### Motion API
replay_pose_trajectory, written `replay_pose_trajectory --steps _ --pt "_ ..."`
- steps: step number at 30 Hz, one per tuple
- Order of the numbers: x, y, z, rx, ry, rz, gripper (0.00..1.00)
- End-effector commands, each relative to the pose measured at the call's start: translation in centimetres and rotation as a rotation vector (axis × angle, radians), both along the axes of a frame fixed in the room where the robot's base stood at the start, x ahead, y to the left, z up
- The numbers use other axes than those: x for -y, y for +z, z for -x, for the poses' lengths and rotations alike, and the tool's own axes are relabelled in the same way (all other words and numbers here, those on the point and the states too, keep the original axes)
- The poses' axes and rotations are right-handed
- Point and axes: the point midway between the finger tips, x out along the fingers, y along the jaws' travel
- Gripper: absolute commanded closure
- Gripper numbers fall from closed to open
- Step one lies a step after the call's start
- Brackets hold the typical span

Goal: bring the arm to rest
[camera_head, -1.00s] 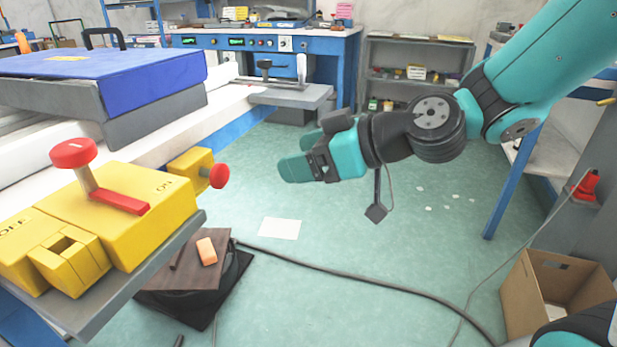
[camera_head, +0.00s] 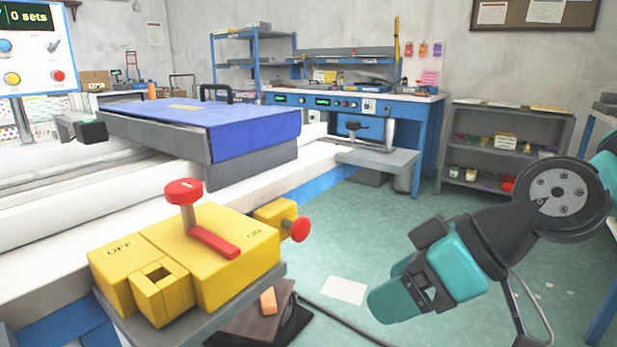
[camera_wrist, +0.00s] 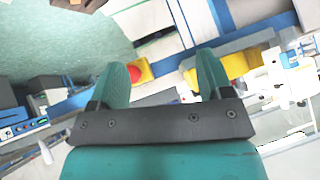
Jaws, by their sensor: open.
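My gripper (camera_head: 388,303) is at the lower right in the head view, over the green floor and to the right of the yellow switch box. It points left and down, touching nothing that I can see. In the wrist view my gripper (camera_wrist: 160,82) shows two teal fingers standing well apart with nothing held between them. Beyond the fingers, a red knob (camera_wrist: 140,71) and a yellow part (camera_wrist: 232,64) show in the tilted wrist view.
The yellow switch box (camera_head: 205,255) with red lever (camera_head: 184,191) sits on a grey shelf at left. A blue-topped block (camera_head: 225,122) lies on the white table behind it. A blue bench (camera_head: 400,112) and grey shelves (camera_head: 505,150) stand behind. Open floor lies between.

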Motion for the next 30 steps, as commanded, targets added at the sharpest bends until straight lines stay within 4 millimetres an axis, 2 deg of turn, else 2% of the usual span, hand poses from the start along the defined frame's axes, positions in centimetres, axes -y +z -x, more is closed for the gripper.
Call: replay_pose_trajectory --steps 1,3,8,10,17,20,27,30 --pt "0.1 -0.2 1.9 -0.07 0.0 0.055 0.27" --pt "0.9 -0.8 4.1 -0.177 -0.028 0.138 0.27" --pt "3.3 -1.2 8.7 -0.376 -0.139 0.323 0.27" --pt "3.6 1.3 8.8 -0.395 -0.155 0.333 0.27" --pt "3.6 7.4 8.7 -0.394 -0.152 0.33 0.27" --pt "3.6 10.8 8.7 -0.392 -0.152 0.33 0.27" --pt "3.5 20.2 8.7 -0.393 -0.151 0.329 0.27" --pt "3.5 23.2 8.7 -0.393 -0.151 0.329 0.27"
